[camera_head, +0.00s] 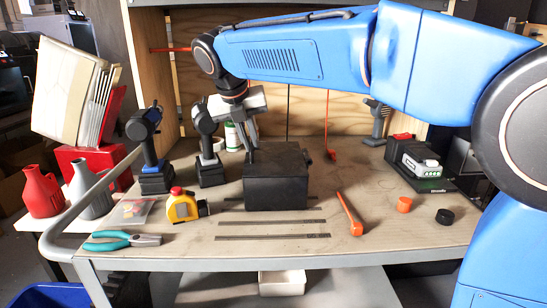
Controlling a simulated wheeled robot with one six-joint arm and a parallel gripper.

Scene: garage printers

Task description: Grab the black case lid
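The black case (276,188) stands upright on the workbench near its middle. Its black lid (280,160) is on top and looks closed. My gripper (252,148) points down at the lid's back left part from above. Its dark fingers end right by the lid's surface; I cannot tell if they touch it. The fingers are seen nearly edge-on, so I cannot tell whether they are open or shut.
Two cordless drills (150,155) stand left of the case. An orange-handled tool (349,214) lies to the right. A battery charger (418,165) stands at the back right.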

